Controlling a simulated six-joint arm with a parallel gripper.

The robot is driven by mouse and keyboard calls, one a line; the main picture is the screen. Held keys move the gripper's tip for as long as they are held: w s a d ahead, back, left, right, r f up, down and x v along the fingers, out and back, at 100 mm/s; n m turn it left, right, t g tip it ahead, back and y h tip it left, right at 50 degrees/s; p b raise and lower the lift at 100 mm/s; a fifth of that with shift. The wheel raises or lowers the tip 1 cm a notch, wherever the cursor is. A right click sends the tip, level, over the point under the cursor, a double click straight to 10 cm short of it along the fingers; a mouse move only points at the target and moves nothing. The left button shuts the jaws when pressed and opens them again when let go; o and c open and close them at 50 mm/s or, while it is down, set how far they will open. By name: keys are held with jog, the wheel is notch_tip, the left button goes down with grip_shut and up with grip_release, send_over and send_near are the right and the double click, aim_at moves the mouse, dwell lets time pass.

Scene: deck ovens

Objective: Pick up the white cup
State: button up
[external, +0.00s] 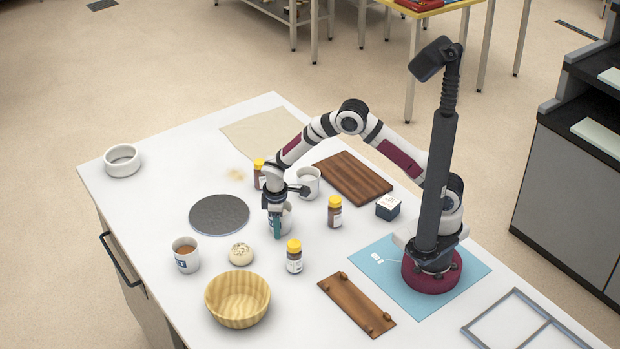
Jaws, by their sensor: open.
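My gripper (275,228) is low over the white table, open, its fingers pointing down. A white cup (288,217) stands upright right at the gripper and is partly hidden by it. I cannot tell whether the fingers touch this cup or are around its wall. A second white cup (309,184) stands upright just behind and to the right of the gripper, partly hidden by my wrist. A third white cup (187,261), with a dark label and brown contents, stands to the left front of the gripper.
Yellow-capped bottles stand close by: one behind (259,176), one to the right (334,213), one in front (294,259). A grey round mat (219,214), a speckled bun (240,254) and a wooden bowl (238,305) lie left and front. A white dish (122,161) is far left.

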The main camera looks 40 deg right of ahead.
jog(key=shift+f, duration=0.1)
grip_shut()
dwell(1.3)
